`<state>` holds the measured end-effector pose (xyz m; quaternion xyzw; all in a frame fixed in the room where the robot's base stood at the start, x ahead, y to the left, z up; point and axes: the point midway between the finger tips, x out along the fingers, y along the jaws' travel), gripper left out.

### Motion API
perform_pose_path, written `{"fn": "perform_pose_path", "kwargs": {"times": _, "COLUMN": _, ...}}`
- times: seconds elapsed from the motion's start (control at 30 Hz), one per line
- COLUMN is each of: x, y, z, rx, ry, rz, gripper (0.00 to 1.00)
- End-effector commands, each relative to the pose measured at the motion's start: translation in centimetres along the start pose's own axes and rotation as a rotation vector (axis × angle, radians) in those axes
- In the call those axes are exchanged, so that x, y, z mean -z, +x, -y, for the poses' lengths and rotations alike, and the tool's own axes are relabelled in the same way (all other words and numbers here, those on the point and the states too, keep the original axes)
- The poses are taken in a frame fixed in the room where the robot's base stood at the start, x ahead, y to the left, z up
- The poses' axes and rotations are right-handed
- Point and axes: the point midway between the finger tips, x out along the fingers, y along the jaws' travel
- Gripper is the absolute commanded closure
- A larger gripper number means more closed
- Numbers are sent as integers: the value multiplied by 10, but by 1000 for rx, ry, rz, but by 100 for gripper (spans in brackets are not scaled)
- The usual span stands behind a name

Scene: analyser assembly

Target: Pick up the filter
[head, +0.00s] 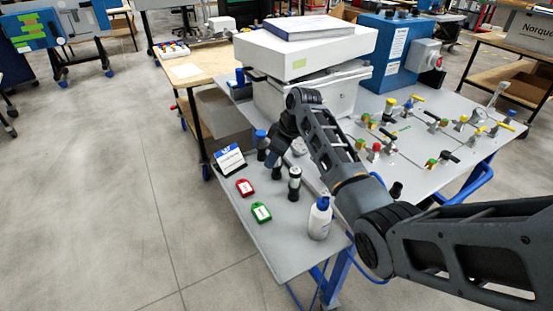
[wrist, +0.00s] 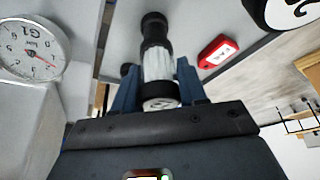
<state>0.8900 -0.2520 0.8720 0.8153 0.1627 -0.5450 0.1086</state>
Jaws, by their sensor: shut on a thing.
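My gripper (head: 273,157) reaches down over the left end of the grey table in the head view. In the wrist view, its two blue fingers (wrist: 157,78) are shut on a black and whitish cylinder, which I take to be the filter (wrist: 158,62). The filter's pale round end faces the wrist camera, and its dark end points away. In the head view the filter (head: 277,172) shows only as a small dark shape below the fingers. I cannot tell whether it touches the table.
A similar black-and-white cylinder (head: 294,183) stands close by, with a blue-capped one (head: 261,139) behind. A red tag (head: 245,187), green tag (head: 261,212), small sign (head: 229,159) and white bottle (head: 320,219) surround the spot. A round gauge (wrist: 30,48) is at left in the wrist view.

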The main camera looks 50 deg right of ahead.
Motion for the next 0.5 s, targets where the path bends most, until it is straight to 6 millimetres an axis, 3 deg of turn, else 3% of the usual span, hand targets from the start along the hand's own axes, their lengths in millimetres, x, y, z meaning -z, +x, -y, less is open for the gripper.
{"fn": "perform_pose_path", "kwargs": {"times": 0.2, "x": 0, "y": 0, "z": 0, "rx": 0, "ry": 0, "rz": -1, "gripper": 100}}
{"fn": "perform_pose_path", "kwargs": {"times": 0.5, "x": 1, "y": -3, "z": 0, "rx": -1, "ry": -1, "rz": -1, "gripper": 100}}
